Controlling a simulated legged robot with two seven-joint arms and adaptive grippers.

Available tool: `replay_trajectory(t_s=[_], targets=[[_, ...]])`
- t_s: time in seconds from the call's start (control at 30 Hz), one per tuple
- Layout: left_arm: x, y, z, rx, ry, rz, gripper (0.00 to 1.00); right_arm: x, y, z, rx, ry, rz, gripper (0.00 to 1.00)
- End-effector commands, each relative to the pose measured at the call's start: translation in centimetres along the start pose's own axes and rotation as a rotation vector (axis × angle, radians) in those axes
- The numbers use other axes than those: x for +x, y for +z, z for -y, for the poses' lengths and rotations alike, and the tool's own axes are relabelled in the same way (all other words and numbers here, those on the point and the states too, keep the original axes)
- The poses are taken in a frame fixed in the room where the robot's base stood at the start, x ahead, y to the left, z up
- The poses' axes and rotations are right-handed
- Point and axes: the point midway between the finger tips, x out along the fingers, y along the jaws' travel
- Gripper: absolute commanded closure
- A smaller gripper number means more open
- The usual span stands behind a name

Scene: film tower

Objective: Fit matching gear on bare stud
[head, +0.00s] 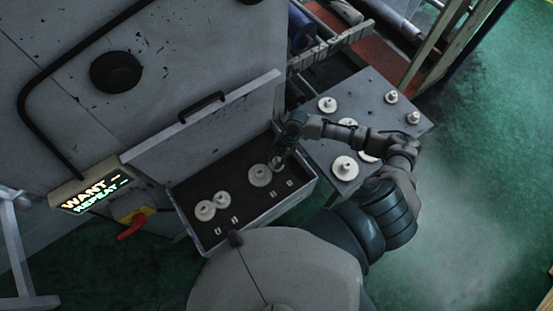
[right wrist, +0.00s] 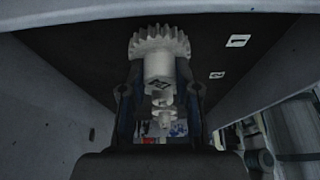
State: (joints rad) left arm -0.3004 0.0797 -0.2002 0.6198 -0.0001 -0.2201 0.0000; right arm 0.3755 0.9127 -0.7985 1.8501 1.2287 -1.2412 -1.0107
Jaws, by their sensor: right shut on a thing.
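An open grey box (head: 309,186) with a dark inside holds white gears. Two gears (head: 205,210) (head: 221,199) sit close together at its left, and a larger one (head: 260,175) sits towards its right. My right gripper (head: 279,160) reaches into the right part of the box, beside the larger gear. In the right wrist view, my right gripper (right wrist: 160,85) is shut on a pale gear's hub (right wrist: 158,68). A toothed wheel (right wrist: 160,42) shows just beyond the hub; I cannot tell whether they are one piece. No bare stud shows clearly. My left gripper is out of view.
A grey table (head: 362,95) at the right carries several white gears with hubs. The box's raised lid (head: 205,125) has a black handle. A lit sign (head: 95,195) and a red-handled switch (head: 133,223) are at the left. Small white labels mark the box floor.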

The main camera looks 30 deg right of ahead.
Motion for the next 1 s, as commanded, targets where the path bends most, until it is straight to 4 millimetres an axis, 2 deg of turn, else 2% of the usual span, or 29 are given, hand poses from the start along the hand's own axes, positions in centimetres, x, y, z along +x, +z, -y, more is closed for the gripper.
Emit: replay_trajectory(t_s=[0.37,0.4,0.5,0.83,1.0], targets=[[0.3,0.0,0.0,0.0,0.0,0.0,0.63,0.6,0.2,0.0,0.0,0.0,0.0,1.0],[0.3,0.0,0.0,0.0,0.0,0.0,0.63,0.6,0.2,0.0,0.0,0.0,0.0,0.64],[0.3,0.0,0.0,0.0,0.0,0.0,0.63,0.5,0.2,0.0,0.0,0.0,0.0,0.4],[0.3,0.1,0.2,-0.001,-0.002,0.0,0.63,0.3,0.2,0.0,0.0,0.001,0.0,0.4],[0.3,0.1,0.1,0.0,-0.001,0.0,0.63,-1.9,0.3,-0.1,0.0,0.003,0.002,0.4]])
